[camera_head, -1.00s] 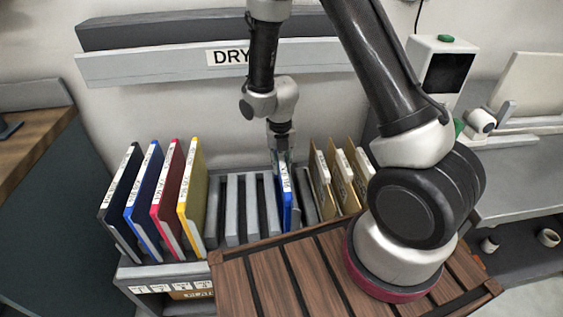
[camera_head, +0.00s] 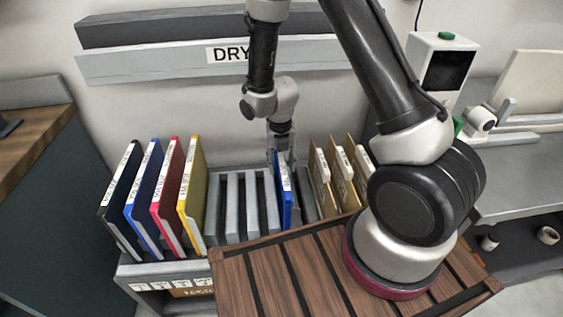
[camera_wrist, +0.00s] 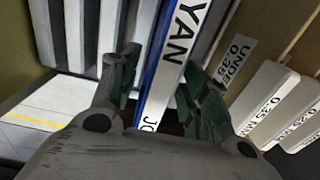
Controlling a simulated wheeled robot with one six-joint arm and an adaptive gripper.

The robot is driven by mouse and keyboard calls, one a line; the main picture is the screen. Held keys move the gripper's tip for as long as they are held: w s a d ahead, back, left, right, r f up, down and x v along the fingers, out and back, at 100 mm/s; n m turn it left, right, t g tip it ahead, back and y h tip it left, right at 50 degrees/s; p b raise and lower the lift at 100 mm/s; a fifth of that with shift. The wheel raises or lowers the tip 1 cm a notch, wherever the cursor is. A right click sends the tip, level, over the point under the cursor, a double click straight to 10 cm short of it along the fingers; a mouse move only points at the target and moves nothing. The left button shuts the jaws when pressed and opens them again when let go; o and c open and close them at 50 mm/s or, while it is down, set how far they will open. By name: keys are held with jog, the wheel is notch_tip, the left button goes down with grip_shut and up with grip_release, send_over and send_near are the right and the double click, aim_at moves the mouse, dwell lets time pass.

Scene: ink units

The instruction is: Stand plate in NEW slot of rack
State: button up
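A blue plate (camera_head: 286,200) with a white label strip stands nearly upright in the grey rack (camera_head: 238,235), right of several empty slots and left of the tan plates. In the wrist view the label on this plate (camera_wrist: 172,60) reads "YAN" and "JO", the rest cut off. My gripper (camera_head: 281,157) is just above the plate's top edge. In the wrist view my gripper (camera_wrist: 160,90) has its green-padded fingers spread, one on each side of the plate. No "NEW" slot marking is readable.
Black, blue, red and yellow plates (camera_head: 190,190) stand at the rack's left. Tan plates (camera_head: 343,175) with white labels stand close on the right. A "DRY" shelf (camera_head: 150,66) hangs behind. A slatted wooden deck (camera_head: 270,275) lies in front.

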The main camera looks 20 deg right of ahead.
notch_tip(320, 180, up, 12)
jog(key=shift+a, duration=0.15)
dwell(0.5)
jog(key=shift+r, duration=2.5)
